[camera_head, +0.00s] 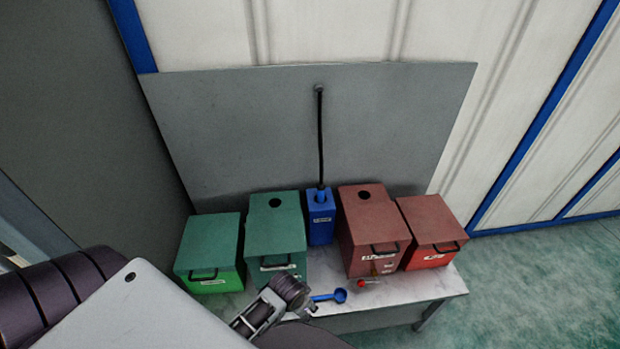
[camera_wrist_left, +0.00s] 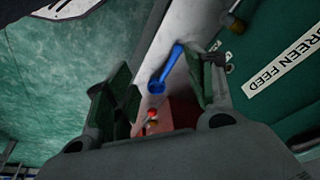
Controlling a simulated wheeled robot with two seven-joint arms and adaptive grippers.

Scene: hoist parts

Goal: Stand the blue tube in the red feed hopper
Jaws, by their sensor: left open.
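My right gripper is out of view.
A green bin (camera_head: 210,255), the green hopper (camera_head: 275,235) and a red bin (camera_head: 432,235) flank the others. A grey board (camera_head: 240,130) stands behind.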

